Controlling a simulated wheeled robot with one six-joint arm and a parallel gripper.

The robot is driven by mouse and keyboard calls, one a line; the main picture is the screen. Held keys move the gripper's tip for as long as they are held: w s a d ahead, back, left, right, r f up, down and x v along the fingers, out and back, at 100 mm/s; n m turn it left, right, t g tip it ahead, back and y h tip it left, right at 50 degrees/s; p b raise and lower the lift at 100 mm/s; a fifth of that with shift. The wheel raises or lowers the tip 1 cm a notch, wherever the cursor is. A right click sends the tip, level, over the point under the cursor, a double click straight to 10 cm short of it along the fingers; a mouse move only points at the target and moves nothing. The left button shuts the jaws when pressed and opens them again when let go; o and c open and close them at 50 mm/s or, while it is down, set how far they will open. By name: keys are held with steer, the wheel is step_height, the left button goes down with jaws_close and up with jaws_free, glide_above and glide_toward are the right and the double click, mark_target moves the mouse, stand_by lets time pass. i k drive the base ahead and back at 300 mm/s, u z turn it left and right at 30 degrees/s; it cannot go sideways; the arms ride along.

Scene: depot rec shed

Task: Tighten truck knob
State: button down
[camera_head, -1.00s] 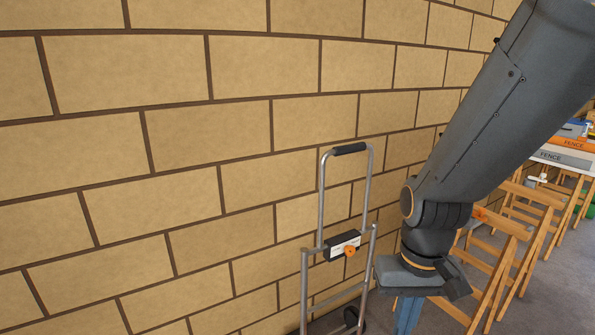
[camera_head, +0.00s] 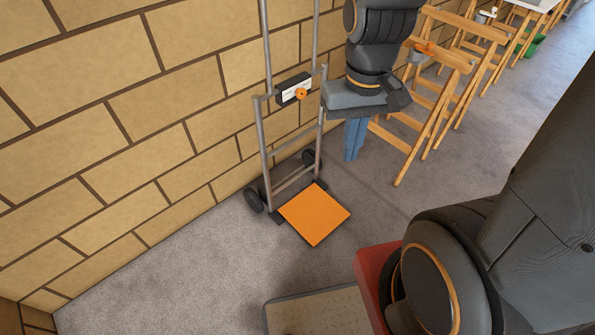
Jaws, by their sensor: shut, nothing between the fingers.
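The hand truck (camera_head: 264,150) stands upright against the block wall, with a grey tube frame, black wheels and an orange toe plate (camera_head: 315,214) on the floor. Its orange knob (camera_head: 301,94) sits on the front of a black clamp box (camera_head: 285,92) with a white label, on the crossbar. My gripper (camera_head: 354,153) points down to the right of the knob, apart from it in the picture. Its blue fingers are shut with nothing between them. The top of the truck's handle is out of view.
Wooden trestles (camera_head: 440,85) stand to the right behind my gripper, one with an orange clamp on top. A white board (camera_head: 537,4) and a green item (camera_head: 535,46) lie farther back. The grey floor (camera_head: 190,275) is open in front of the truck.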

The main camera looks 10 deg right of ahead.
mark_target(301, 92)
steer(key=u, duration=1.4)
steer(key=k, duration=0.85)
steer(key=z, duration=1.55)
steer(key=i, duration=0.5)
